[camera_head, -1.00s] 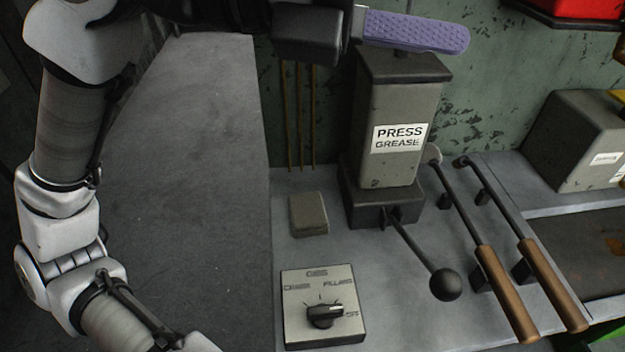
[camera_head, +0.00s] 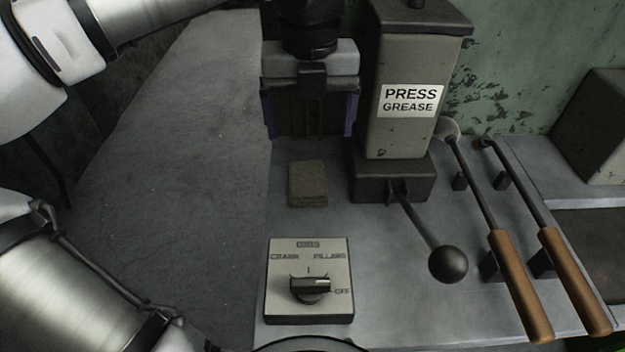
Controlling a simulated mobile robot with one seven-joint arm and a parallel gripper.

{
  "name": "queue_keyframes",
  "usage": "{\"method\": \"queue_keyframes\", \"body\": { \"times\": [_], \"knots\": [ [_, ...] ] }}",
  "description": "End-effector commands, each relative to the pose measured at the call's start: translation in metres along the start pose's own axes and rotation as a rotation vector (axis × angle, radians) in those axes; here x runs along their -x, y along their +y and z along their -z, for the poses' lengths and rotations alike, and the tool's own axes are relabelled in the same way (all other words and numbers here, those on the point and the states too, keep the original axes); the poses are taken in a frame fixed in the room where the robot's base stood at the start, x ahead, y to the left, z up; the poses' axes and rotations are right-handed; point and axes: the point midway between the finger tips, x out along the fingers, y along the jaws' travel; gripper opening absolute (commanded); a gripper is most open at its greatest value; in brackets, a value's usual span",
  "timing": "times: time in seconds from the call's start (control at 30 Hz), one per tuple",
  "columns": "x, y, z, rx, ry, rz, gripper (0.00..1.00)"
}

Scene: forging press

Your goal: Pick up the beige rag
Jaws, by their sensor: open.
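The beige rag (camera_head: 308,184) looks like a small folded grey-beige block. It lies flat on the grey bench top, left of the grease press base and behind the dial box. My gripper (camera_head: 309,132) points down above and behind the rag in the picture. Its two purple-edged fingers are spread wide apart, with nothing between them. The rag is in full view and apart from the fingers.
The grease press (camera_head: 405,120) stands close to the right of my gripper, with its ball-ended lever (camera_head: 448,263) reaching forward. The dial box (camera_head: 309,285) sits in front of the rag. Two wooden-handled levers (camera_head: 515,285) are at the right. Bench room left of the rag is narrow.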

Motion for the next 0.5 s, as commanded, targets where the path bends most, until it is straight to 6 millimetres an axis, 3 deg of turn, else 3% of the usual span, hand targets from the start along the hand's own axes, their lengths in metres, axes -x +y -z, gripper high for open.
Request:
{"method": "queue_keyframes", "body": {
  "times": [0.2,0.5],
  "knots": [
    [-0.044,0.0,0.001,-0.003,0.002,0.003,0.85],
    [-0.069,0.0,-0.001,-0.002,0.002,0.005,0.85]
  ]
}}
